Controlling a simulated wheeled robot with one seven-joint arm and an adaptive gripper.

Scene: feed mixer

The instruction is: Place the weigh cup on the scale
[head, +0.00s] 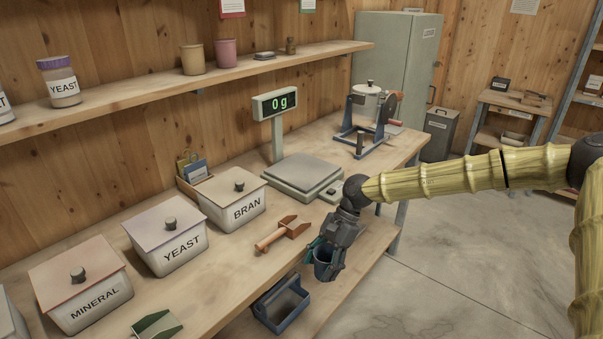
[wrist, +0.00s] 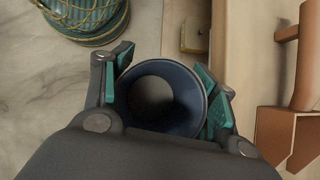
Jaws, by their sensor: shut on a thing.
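The weigh cup (head: 323,270) is a dark blue round cup. My gripper (head: 328,256) is shut on it and holds it in the air off the front edge of the bench, above the lower shelf. In the wrist view the open mouth of the cup (wrist: 165,97) faces the camera between the two teal finger pads (wrist: 166,98), and its inside looks empty. The scale (head: 305,175) stands on the bench behind and left of my gripper. Its flat grey plate is bare, and its display (head: 275,102) on a post reads 0 g.
An orange scoop (head: 283,233) lies on the bench between the bran bin (head: 233,200) and my gripper. Yeast (head: 166,238) and mineral (head: 82,284) bins stand left. A blue tray (head: 282,306) sits on the lower shelf. A mixer drum (head: 369,103) stands beyond the scale.

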